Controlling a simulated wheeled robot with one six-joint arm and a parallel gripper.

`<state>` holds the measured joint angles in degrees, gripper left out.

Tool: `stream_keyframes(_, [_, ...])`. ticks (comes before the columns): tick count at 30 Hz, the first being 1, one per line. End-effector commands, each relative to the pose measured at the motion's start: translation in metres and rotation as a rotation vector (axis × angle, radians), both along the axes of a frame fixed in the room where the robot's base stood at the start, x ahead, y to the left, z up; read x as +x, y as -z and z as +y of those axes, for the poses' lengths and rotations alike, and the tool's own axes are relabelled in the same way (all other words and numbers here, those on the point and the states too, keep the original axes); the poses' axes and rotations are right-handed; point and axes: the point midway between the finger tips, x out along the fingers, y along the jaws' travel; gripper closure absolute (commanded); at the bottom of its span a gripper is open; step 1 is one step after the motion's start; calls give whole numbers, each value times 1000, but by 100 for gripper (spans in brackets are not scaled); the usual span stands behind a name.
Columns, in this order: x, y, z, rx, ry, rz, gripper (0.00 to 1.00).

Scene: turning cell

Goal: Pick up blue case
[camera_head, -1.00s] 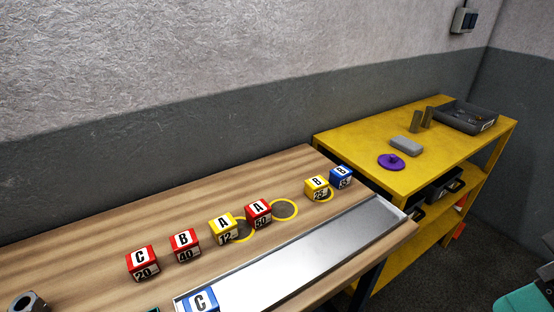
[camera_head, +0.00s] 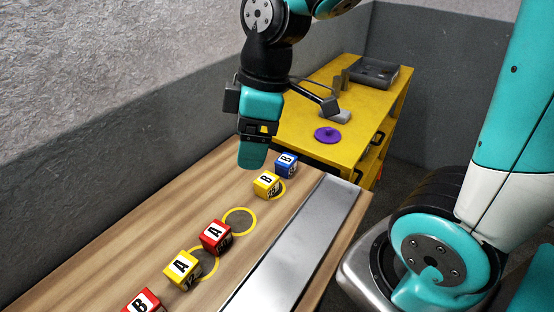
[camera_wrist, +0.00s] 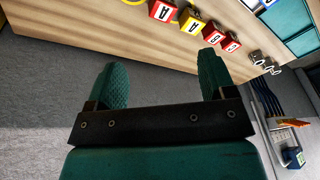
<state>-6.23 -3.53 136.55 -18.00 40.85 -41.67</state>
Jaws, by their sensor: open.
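A blue case marked B (camera_head: 286,166) stands on the wooden bench near its far end, just behind a yellow case marked B (camera_head: 266,184). My gripper (camera_head: 254,152) hangs in the air above the bench, to the left of the blue case and apart from it. In the wrist view my gripper (camera_wrist: 162,80) is open with nothing between its two green fingers. Another blue patch (camera_wrist: 268,3) shows at the top edge of the wrist view, cut off, so I cannot tell its marking.
Red A (camera_head: 215,237), yellow A (camera_head: 183,269) and red B (camera_head: 143,303) cases stand nearer on the bench. A yellow shelf table (camera_head: 300,105) with a purple disc (camera_head: 327,135) stands behind.

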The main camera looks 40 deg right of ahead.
Motion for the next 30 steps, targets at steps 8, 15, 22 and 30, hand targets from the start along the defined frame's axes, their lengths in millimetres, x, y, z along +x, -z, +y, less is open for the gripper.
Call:
stream_keyframes(8, [95, 28, -100, -184, -565, -75, 23])
stream_keyframes(15, [120, 52, -157, -245, -855, -62, 23])
stream_keyframes(22, [121, 80, -167, -247, -909, -53, 23])
stream_keyframes(30, [121, 141, -167, -248, -908, -54, 23])
